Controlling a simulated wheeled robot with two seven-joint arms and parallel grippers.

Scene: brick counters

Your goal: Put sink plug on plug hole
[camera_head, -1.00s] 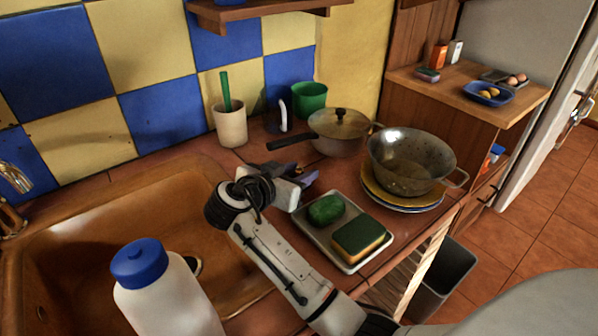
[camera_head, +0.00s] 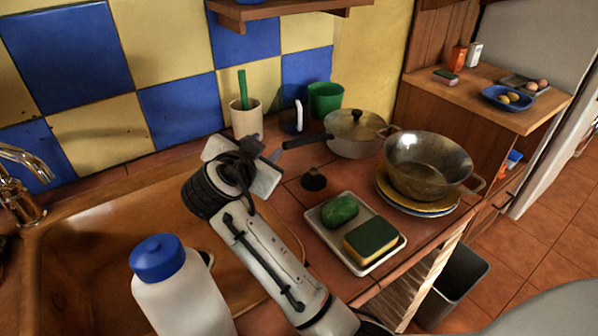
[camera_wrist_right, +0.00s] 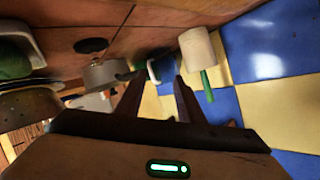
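The plug hole (camera_head: 207,257) is in the floor of the brown sink (camera_head: 110,222), mostly hidden behind the bottle. My right gripper (camera_head: 265,148) is above the counter, left of and apart from the plug. In the wrist view its two fingers (camera_wrist_right: 157,92) stand apart with nothing held between them. My left gripper is out of view.
A white bottle with a blue cap (camera_head: 178,296) stands in front of the sink. A tray (camera_head: 330,232) holds a green scrubber and a sponge. A pan (camera_head: 352,140), colander (camera_head: 428,165), cup (camera_head: 246,120) and green mug (camera_head: 325,100) stand behind and right.

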